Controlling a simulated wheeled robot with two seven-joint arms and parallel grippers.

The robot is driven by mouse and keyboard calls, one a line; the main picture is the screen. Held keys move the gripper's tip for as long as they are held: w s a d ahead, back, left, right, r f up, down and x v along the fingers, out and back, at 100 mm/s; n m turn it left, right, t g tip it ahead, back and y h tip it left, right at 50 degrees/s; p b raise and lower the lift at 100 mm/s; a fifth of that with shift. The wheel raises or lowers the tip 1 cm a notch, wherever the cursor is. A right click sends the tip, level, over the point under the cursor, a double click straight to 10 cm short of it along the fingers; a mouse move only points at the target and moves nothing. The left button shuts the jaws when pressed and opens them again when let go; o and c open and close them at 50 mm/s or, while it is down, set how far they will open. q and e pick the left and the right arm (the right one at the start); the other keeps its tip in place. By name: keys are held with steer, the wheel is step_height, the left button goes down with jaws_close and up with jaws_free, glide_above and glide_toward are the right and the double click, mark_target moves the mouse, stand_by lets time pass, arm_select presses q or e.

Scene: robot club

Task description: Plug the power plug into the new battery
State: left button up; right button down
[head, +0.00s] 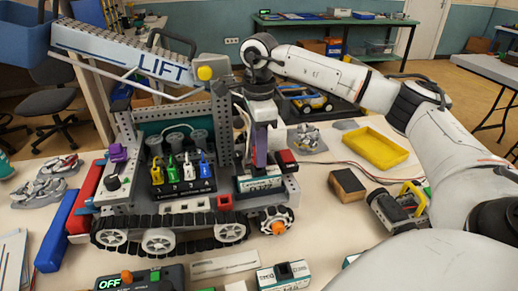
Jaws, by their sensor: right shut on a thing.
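My right gripper (261,122) reaches in from the right and points down over the rear of the tracked robot (180,215). It is shut on an upright purple piece (261,152) that looks like the power plug; the fingers partly hide it. Just below is a white and green battery (259,184) in the robot's bay. I cannot tell whether the purple piece touches it. A similar white and green battery (284,276) lies on the table at the front. Which battery is the new one is not clear. My left gripper is not in view.
The grey LIFT arm (130,58) rises close to the left of my gripper. A red block (286,160) sits beside the bay. A yellow tray (376,149), a brown block (347,186) and thin cables lie to the right. A switch box reading OFF (140,279) is in front.

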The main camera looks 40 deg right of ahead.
steer(key=shift+f, duration=0.6)
stand_by(0.9)
steer(key=shift+f, duration=0.35)
stand_by(0.6)
steer(key=shift+f, duration=0.15)
stand_by(0.6)
steer(key=c, duration=1.4)
jaws_free()
steer(key=shift+o, duration=0.2)
steer(key=shift+r+p, duration=2.65)
steer(key=shift+r, duration=0.5)
